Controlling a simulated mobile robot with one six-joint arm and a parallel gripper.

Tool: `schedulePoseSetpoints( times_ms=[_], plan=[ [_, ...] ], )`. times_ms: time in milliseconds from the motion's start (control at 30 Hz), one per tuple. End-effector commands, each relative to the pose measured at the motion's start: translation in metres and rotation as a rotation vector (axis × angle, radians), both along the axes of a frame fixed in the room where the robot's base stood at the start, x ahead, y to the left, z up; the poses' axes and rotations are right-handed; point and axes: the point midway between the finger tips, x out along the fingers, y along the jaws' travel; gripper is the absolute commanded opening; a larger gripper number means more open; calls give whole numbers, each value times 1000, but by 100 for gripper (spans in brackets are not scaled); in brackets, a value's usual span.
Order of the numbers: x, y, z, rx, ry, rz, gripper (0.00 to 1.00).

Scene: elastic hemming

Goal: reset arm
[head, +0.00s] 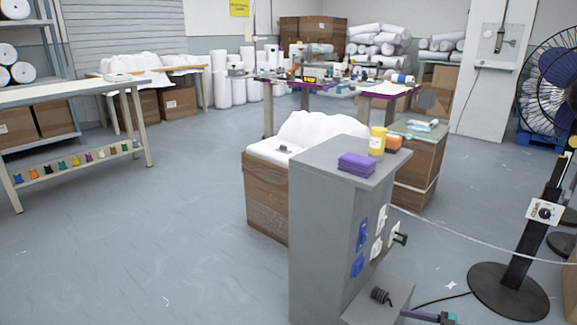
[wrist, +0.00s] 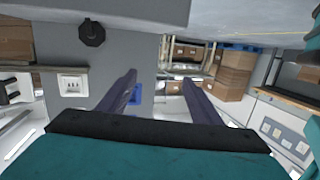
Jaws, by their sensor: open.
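My gripper (wrist: 159,77) shows in the wrist view with its two dark fingers spread apart. Nothing is between the fingers, and the gripper is empty. Its teal body fills the bottom of that view. A grey cabinet face (wrist: 90,60) with a dark round knob (wrist: 92,33) and a white socket plate is beyond the left finger. In the head view, a small dark and teal piece at the bottom right edge may be part of my arm, but I cannot tell.
A grey cabinet (head: 325,220) stands close in the head view, with a purple block (head: 356,163), a yellow container (head: 377,141) and an orange item on top. A black fan (head: 510,290) stands at right. A workbench (head: 75,95) is at left. Open floor (head: 170,240) lies between.

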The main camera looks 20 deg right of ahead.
Motion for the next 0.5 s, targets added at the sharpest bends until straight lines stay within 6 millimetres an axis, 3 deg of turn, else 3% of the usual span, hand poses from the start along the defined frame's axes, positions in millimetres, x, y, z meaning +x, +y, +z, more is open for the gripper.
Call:
schedulePoseSetpoints(
  times_ms=[33, 200, 500],
  plan=[
    [10, 17, 12, 7, 4, 31, 59],
    [36, 68, 25, 19, 23, 127, 59],
    [61, 164, 41, 20, 92, 305, 59]
  ],
)
